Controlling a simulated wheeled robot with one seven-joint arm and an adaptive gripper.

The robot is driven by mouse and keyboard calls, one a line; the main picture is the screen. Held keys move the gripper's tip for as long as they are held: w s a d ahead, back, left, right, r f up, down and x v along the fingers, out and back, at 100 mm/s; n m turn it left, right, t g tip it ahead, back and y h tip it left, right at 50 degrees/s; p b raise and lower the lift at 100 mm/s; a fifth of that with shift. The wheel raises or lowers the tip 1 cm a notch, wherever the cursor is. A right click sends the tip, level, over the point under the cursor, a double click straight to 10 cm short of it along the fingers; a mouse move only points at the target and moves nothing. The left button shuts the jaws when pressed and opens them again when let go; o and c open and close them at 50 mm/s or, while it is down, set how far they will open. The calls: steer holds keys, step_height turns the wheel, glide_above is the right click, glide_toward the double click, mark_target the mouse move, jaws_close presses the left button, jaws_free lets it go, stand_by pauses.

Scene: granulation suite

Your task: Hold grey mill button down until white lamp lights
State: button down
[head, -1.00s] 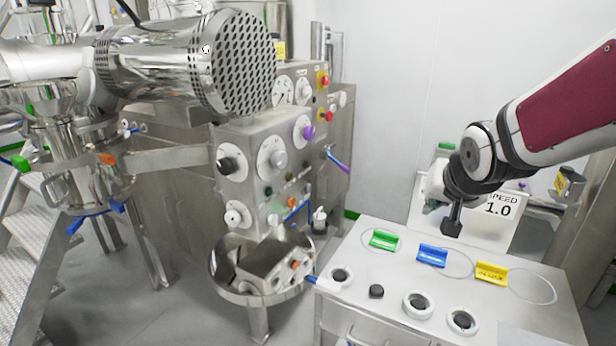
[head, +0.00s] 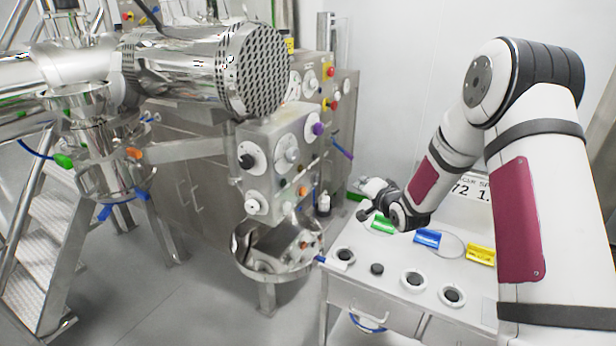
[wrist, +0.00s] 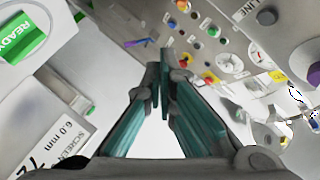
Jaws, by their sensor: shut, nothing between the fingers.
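My gripper (head: 368,188) is at the left end of my arm, above the back left of the steel table and apart from the machine. In the wrist view its two teal fingers (wrist: 160,78) meet at the tips with nothing between them. The steel control panel (head: 277,165) stands to its left, with several knobs, coloured buttons and small lamps. Part of a panel with dials and buttons also shows at the upper right of the wrist view (wrist: 232,62). The grey mill button and the white lamp are too small for me to tell apart from the other controls.
The steel table (head: 350,280) holds green (head: 382,225), blue (head: 427,238) and yellow (head: 481,254) holders and several round dark-centred pieces. A steel bowl (head: 245,262) stands below the panel. A green READY sign (wrist: 25,32) shows in the wrist view. Open floor lies left.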

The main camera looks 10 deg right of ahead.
mark_target(316, 178)
steer(key=shift+w+a+f+m+t, duration=0.1)
steer(key=shift+a+f+m+t, duration=0.2)
steer(key=shift+a+f, duration=0.25)
steer(key=w+a+b, duration=0.2)
steer(key=w+a, duration=0.3)
steer(key=a, duration=0.2)
steer(key=shift+b, duration=0.35)
steer(key=shift+w+a, duration=0.15)
stand_by(1.3)
steer(key=shift+w+a, duration=0.15)
steer(key=shift+a, duration=0.05)
steer(key=shift+w+a, duration=0.25)
steer(key=shift+a, duration=0.2)
stand_by(2.3)
steer(key=shift+d, duration=0.1)
stand_by(0.7)
steer(key=shift+s+d, duration=0.5)
steer(key=shift+d, duration=0.15)
